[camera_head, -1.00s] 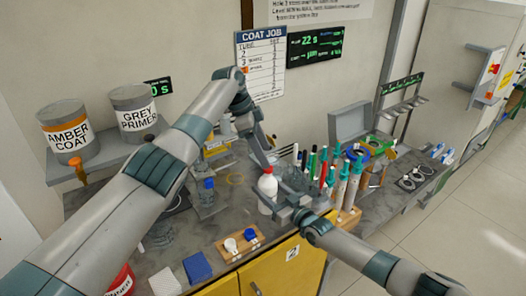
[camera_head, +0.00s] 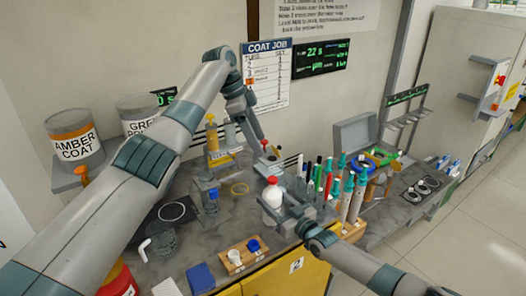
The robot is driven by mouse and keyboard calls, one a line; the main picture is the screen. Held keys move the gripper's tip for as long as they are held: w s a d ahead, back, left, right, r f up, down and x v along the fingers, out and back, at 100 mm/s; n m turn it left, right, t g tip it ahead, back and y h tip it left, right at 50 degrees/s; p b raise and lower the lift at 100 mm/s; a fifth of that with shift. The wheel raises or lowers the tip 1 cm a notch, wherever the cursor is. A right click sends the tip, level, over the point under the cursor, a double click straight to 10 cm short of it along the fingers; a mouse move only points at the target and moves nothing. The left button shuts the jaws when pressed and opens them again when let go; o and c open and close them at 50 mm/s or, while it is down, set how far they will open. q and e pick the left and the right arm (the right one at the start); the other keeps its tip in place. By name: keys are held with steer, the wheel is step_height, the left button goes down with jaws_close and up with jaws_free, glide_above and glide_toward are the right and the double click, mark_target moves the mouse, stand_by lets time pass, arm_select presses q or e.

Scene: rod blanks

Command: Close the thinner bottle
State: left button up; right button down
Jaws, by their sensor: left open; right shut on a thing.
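The white thinner bottle (camera_head: 271,203) stands upright near the front of the bench. A red cap (camera_head: 272,181) sits on its top; I cannot tell how tightly it is seated. My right gripper (camera_head: 285,210) is shut on the bottle's body from the right. My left gripper (camera_head: 270,157) is open, pointing down above and slightly behind the cap, apart from it. A small red spot shows by the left gripper; I cannot tell what it is.
A wooden block (camera_head: 243,257) with a white and a blue piece stands in front. A blue-capped jar (camera_head: 211,197) is to the left. Several upright pens and rods (camera_head: 345,190) crowd the right. A blue sponge (camera_head: 200,278) lies at the front edge.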

arm_select(q)
steer(key=v, duration=0.3)
steer(key=shift+a+r, duration=0.1)
steer(key=shift+r, duration=0.05)
arm_select(e)
steer(key=c, duration=0.7)
jaws_free()
arm_select(q)
steer(key=shift+f+b, duration=0.8)
steer(key=shift+f, duration=0.05)
arm_select(e)
steer(key=v, duration=1.7)
steer(key=shift+s+d, duration=0.15)
steer(key=shift+d, duration=0.05)
